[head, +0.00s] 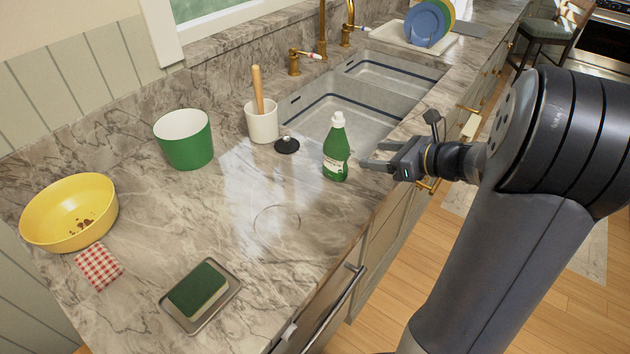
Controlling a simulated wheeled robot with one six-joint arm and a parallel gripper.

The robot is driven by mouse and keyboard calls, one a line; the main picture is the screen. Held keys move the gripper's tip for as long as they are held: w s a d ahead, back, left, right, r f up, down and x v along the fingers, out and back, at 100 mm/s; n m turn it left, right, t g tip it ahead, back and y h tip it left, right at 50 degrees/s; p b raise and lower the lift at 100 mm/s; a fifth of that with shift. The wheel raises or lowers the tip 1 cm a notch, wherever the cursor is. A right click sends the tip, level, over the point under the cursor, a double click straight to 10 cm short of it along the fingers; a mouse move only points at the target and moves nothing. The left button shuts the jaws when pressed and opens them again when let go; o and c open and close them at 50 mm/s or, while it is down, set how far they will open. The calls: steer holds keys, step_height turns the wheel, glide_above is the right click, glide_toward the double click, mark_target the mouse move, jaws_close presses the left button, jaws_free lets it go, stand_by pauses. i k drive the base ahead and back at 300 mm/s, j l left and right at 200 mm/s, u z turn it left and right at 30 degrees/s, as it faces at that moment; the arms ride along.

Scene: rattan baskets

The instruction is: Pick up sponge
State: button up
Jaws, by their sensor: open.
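The sponge (197,289) has a dark green top and a pale lower layer. It lies on a small grey tray (225,304) near the front edge of the counter, at the lower left of the head view. My gripper (368,157) is open and empty. It points left beside the green soap bottle, well to the right of and farther back than the sponge. I cannot tell whether a fingertip touches the bottle.
The soap bottle (336,150) stands upright by the double sink (345,108). A green pot (184,140), a white crock (262,122) with a wooden handle, a yellow bowl (70,212) and a checked cloth (98,266) stand or lie on the counter (300,265). The counter between bottle and tray is clear.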

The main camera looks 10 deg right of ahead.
mark_target(202, 289)
steer(key=u, duration=1.55)
